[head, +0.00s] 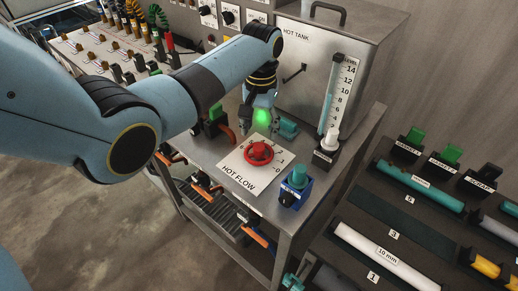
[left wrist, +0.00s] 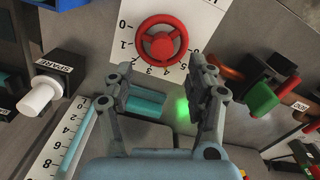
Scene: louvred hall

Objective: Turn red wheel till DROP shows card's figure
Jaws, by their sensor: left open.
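The red wheel (head: 259,152) sits on a white HOT FLOW plate (head: 240,177) with a printed number scale, on top of the metal bench. In the left wrist view the wheel (left wrist: 162,40) lies just beyond my fingertips, with the scale figures around it. My left gripper (head: 260,124) is open and empty, above and a little behind the wheel and apart from it. It also shows in the left wrist view (left wrist: 160,72), its fingers spread. I cannot make out a DROP readout or the card. My right gripper is not in view.
The HOT TANK (head: 330,70) stands behind the wheel, with a level gauge (head: 337,95) on its front. A white SPARE knob (head: 330,140) and a teal knob in a blue block (head: 296,180) stand right of the wheel. A rack of labelled rods (head: 395,215) is at right.

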